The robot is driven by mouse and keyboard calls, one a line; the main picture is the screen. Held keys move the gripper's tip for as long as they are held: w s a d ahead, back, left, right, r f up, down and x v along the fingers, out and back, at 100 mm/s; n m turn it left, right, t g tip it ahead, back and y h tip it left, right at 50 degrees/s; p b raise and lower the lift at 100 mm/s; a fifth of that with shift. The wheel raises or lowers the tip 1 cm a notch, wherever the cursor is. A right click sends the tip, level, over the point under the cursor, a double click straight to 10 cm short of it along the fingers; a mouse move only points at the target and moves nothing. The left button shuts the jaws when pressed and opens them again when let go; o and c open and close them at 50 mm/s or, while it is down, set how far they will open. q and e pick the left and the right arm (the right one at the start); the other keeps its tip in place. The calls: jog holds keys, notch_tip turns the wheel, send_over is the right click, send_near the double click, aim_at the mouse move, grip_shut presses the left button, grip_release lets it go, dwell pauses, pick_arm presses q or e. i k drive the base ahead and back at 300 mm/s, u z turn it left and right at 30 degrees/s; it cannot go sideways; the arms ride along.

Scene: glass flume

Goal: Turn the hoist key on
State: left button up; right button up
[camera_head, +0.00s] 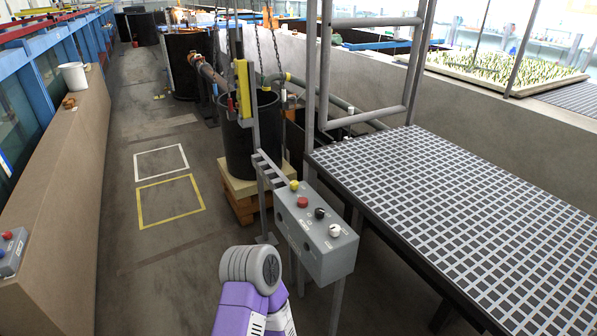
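A grey control box (316,245) stands on thin legs in the middle of the camera_head view. Its sloped top carries a yellow button (294,185), a red button (302,202), a black knob (320,212) and a white knob (335,230). I cannot tell which of these is the hoist key, and its setting is too small to read. A purple and grey link of my own arm is at the bottom middle, in front and left of the box. Neither of my grippers shows in this view.
A grated metal platform (480,200) with a grey railing (375,22) lies right of the box. Behind the box a black tank (252,140) stands on a wooden pallet (243,203). Another small button box (10,252) is at far left. The floor between is clear.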

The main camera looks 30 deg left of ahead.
aim_at(294, 184)
jog(key=u, duration=0.7)
jog(key=i, duration=0.85)
jog(key=u, duration=0.95)
